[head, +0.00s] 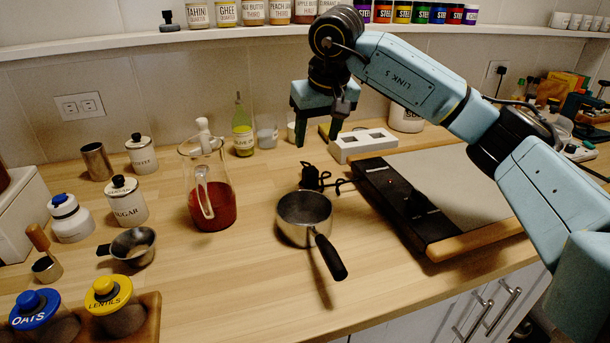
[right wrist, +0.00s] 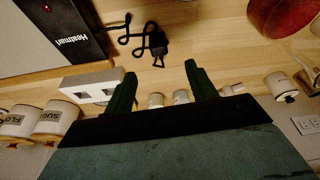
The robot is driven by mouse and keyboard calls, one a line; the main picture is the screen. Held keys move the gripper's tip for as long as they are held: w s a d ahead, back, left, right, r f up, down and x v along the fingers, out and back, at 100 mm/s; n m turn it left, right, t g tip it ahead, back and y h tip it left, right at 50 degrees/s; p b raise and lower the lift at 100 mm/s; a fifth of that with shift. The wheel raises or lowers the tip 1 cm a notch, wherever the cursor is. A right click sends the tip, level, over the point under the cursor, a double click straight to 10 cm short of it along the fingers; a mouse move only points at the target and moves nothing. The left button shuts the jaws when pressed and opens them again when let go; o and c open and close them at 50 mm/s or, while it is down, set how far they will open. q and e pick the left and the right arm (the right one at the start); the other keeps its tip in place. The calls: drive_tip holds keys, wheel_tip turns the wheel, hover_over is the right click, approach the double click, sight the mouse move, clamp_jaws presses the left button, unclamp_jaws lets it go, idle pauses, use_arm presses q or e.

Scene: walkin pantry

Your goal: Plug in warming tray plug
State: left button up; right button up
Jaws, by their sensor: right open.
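The warming tray (head: 440,180) lies on the wooden counter, with a pale top and a black front panel bearing a small red light. Its panel also shows at the upper left of the right wrist view (right wrist: 62,30). The black plug (head: 311,178) and its bunched cord lie on the counter left of the tray. In the right wrist view the plug (right wrist: 158,47) lies beyond the fingertips. My right gripper (head: 318,138) is open and empty, above the counter behind the plug. A double wall outlet (head: 80,106) is at the left. My left gripper is not in view.
A saucepan (head: 304,218) stands in front of the plug, its handle toward me. A glass pitcher of red liquid (head: 208,185) is to the left. A white block with square openings (head: 362,144) sits behind the tray. A second outlet (head: 497,70) at the right has a black plug in it.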

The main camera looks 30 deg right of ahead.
sight(310, 169)
drive_tip(key=b+x, duration=0.1)
drive_tip(key=x, duration=0.3)
drive_tip(key=b+x, duration=0.1)
drive_tip(key=x, duration=0.4)
drive_tip(key=shift+w+d+f, duration=0.2)
drive_tip(key=shift+w+d, duration=0.05)
drive_tip(key=shift+w, duration=0.1)
drive_tip(key=shift+w+f, duration=0.15)
drive_tip(key=shift+f, duration=0.2)
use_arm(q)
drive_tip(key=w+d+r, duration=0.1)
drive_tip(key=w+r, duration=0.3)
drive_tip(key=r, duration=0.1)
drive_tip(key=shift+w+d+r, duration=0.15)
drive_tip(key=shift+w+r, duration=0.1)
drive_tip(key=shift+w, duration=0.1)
use_arm(e)
drive_tip(key=c, duration=1.1)
